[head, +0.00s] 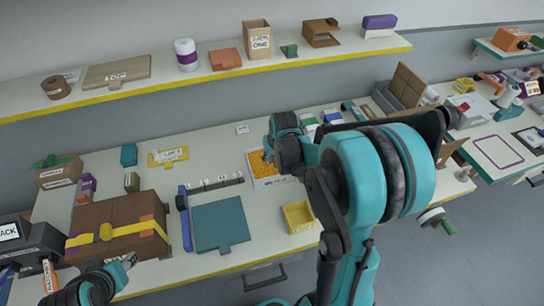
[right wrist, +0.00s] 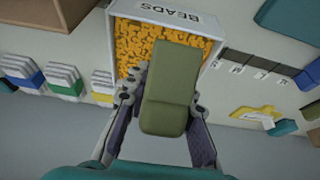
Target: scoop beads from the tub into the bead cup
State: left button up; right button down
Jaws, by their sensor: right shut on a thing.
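The white tub labelled BEADS (right wrist: 207,50), full of orange-yellow beads (right wrist: 130,50), is at the top of the right wrist view; it also shows in the head view (head: 266,183), partly hidden by my right arm. My right gripper (right wrist: 165,100) is shut on an olive-green scoop (right wrist: 168,85), whose far end overlaps the beads in the picture. I cannot tell how deep it reaches. A small yellow open container (head: 298,217), possibly the bead cup, stands near the table's front edge. My left gripper (head: 124,263) is at the lower left, away from the tub; its jaws are unclear.
A teal board (head: 220,225) lies left of the yellow container. A brown box with a yellow strap (head: 118,222) stands further left. A row of small labelled blocks (head: 217,184) lies left of the tub. A shelf (head: 220,75) runs along the wall behind.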

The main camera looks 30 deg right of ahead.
dwell(0.3)
dwell(0.6)
jog(key=shift+w+f, duration=0.3)
jog(key=shift+s+g, duration=0.1)
jog(key=shift+g, duration=0.2)
dwell(0.8)
jog(key=shift+r, duration=3.4)
